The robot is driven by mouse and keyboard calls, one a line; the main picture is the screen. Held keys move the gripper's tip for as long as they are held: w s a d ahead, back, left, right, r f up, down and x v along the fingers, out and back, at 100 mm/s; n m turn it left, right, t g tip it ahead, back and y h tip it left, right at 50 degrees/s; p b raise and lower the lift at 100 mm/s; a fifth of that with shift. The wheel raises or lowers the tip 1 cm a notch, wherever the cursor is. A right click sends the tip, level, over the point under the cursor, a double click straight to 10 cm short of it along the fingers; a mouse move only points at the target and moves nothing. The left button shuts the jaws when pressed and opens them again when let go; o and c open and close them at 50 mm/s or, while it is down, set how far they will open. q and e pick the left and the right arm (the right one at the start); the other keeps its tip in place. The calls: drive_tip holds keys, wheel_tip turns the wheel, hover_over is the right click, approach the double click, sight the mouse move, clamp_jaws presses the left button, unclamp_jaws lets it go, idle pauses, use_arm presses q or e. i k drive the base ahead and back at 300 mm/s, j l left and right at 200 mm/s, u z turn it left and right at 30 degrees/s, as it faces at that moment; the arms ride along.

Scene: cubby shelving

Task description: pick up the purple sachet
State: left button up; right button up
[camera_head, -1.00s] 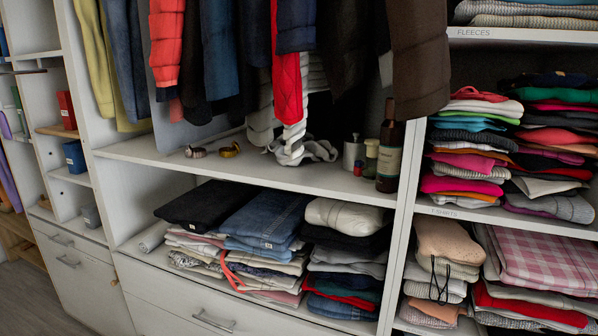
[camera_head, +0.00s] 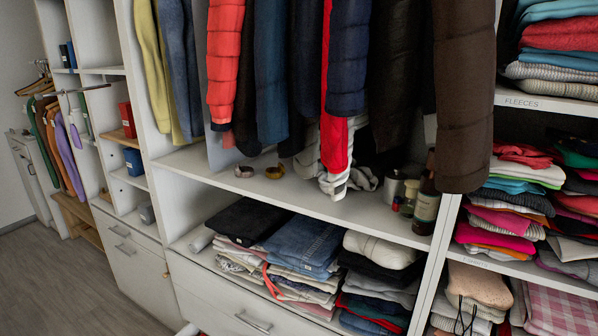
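No gripper of mine shows in the head view. No other clear purple sachet shows on the shelves.
Folded clothes (camera_head: 300,250) fill the space below. Cubbies hold a red box (camera_head: 127,119) and a blue box (camera_head: 133,162). Grey floor (camera_head: 70,270) is clear at left.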

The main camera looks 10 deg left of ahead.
sight(74, 132)
drive_tip(key=k+l+u, duration=0.1)
drive_tip(key=u, duration=0.3)
drive_tip(key=k+u, duration=0.25)
drive_tip(key=u, duration=0.2)
drive_tip(key=k+u, duration=0.15)
drive_tip(key=u, duration=0.25)
drive_tip(key=i+j+u, duration=0.3)
drive_tip(key=i, duration=0.25)
drive_tip(key=i+j+u, duration=0.3)
drive_tip(key=i, duration=0.25)
drive_tip(key=i+u, duration=0.3)
drive_tip(key=i, duration=0.3)
